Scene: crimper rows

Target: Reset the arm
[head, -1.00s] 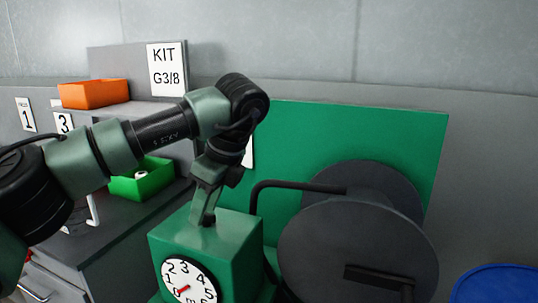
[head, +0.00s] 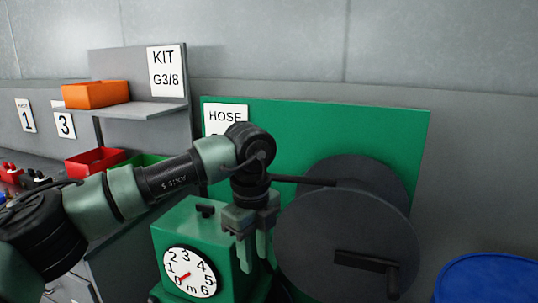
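My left arm comes in from the left, and its gripper (head: 250,250) points down at the right front of the green box with the dial. Its two fingers stand apart with a gap between them, and I see nothing held there. The green box (head: 185,225) has a small black knob (head: 205,211) on top. Its white dial (head: 190,272) has a red pointer. The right gripper is not in view.
A dark reel (head: 345,240) with a crank handle stands right of the gripper, before a green panel (head: 320,125). An orange bin (head: 95,94) sits on a shelf, with a red bin (head: 94,162) and a green bin below. A blue round lid (head: 490,280) is at lower right.

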